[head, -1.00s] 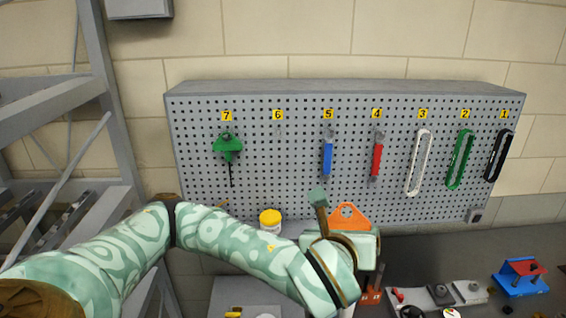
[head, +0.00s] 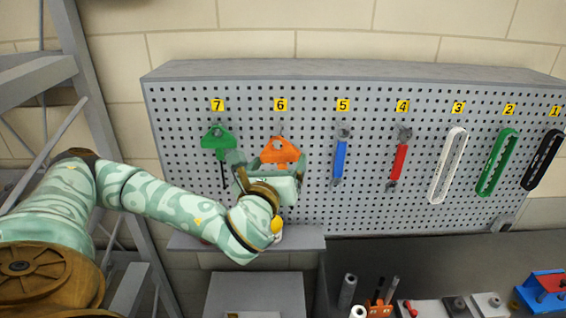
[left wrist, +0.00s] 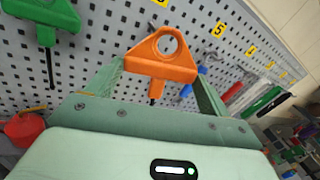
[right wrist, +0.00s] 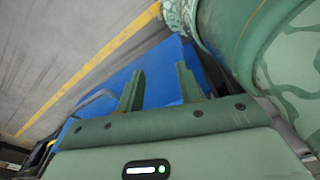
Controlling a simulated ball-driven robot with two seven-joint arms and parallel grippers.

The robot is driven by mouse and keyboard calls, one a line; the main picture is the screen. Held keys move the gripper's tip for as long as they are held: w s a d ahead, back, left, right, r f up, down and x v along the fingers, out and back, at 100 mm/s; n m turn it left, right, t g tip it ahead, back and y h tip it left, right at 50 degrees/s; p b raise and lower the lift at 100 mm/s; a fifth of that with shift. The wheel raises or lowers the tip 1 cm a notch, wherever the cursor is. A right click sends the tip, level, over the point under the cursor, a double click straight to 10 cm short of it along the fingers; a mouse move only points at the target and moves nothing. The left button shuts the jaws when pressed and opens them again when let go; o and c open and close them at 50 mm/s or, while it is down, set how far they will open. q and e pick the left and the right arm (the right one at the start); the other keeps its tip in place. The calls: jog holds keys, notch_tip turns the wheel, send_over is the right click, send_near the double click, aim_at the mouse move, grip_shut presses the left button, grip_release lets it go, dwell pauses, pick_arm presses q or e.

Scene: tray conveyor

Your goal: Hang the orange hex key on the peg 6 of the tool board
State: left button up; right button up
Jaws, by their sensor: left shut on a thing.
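My left gripper (head: 268,170) is shut on the orange hex key (head: 281,149), gripping its triangular handle. The handle is upright in front of the tool board (head: 330,95), just below the yellow label 6 (head: 280,105). The left wrist view shows the orange handle (left wrist: 160,65) between the fingers, its round hole at the top and a short dark shaft below. Peg 6 is mostly hidden, and I cannot tell whether it passes through the hole. My right gripper (right wrist: 160,88) is open and empty, low beside a blue surface.
A green hex key (head: 217,140) hangs at 7, close left of my left gripper. A blue tool (head: 340,160) hangs at 5 and a red one (head: 398,162) at 4. A grey ledge (head: 305,237) runs below, with a yellow-lidded container partly hidden.

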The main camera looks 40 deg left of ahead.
pick_arm(q)
jog(key=shift+w+d+r, duration=0.1)
jog(key=shift+d+r, duration=0.05)
jog(key=shift+d, duration=0.15)
jog(key=shift+w+d+b, duration=0.15)
jog(key=shift+w+b, duration=0.15)
jog(key=shift+w, duration=0.75)
jog(key=shift+w+a+f, duration=0.15)
jog(key=shift+w+a, duration=0.1)
jog(key=shift+a, duration=0.3)
jog(key=shift+w+a+f, duration=0.15)
jog(key=shift+w+a, duration=0.05)
jog(key=shift+a, duration=0.3)
jog(key=shift+w+a, duration=0.15)
jog(key=shift+a, duration=0.4)
jog(key=shift+w, duration=0.3)
jog(key=w+a, duration=0.1)
jog(key=w+a+f+b, duration=0.1)
jog(key=w, duration=0.1)
jog(key=shift+w+a, duration=0.1)
jog(key=shift+a, duration=0.2)
pick_arm(e)
jog(key=shift+w+d+f, duration=0.2)
jog(key=shift+d+f, duration=0.65)
jog(key=shift+f, duration=0.25)
